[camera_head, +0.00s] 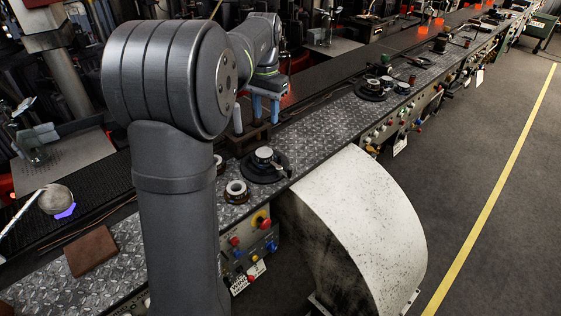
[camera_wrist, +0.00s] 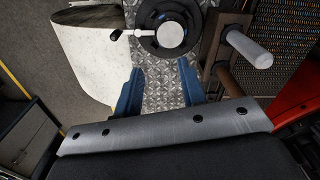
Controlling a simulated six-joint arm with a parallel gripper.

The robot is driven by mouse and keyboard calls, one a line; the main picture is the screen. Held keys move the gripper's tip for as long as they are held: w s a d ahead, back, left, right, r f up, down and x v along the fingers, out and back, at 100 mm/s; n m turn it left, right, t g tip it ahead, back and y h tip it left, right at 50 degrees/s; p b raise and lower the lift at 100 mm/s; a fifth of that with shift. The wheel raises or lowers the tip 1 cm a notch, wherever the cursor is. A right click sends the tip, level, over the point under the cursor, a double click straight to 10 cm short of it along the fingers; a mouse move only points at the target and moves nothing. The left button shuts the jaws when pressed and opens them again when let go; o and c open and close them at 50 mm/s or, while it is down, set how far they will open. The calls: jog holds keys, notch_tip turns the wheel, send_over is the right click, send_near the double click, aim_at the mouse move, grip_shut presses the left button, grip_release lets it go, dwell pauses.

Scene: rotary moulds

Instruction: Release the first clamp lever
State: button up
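My gripper (camera_wrist: 160,90) has two blue fingers, spread wide apart with nothing between them; the metal plate shows through the gap. In the head view it (camera_head: 266,104) hangs over the line, partly behind my own arm. A black round fixture (camera_wrist: 150,42) with a pale round cap (camera_wrist: 170,34) lies ahead of the fingertips. A short lever with a black knob (camera_wrist: 116,34) sticks out left from it, apart from the fingers. The fixture also shows in the head view (camera_head: 252,175). I cannot tell for certain which part is the first clamp lever.
A brown bracket with a pale upright handle (camera_wrist: 248,48) stands right of the fixture, close to the right finger. A large white curved housing (camera_head: 365,215) flanks the plate. Several buttons (camera_head: 262,220) line the front panel. The grey floor (camera_head: 485,150) is clear.

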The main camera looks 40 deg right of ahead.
aim_at(290, 167)
jog(key=s+r+n, duration=0.3)
jog(key=s+n, duration=0.6)
jog(key=n, duration=0.4)
notch_tip(290, 167, down, 18)
jog(key=shift+d+r, duration=0.1)
jog(key=shift+d, duration=0.05)
grip_shut()
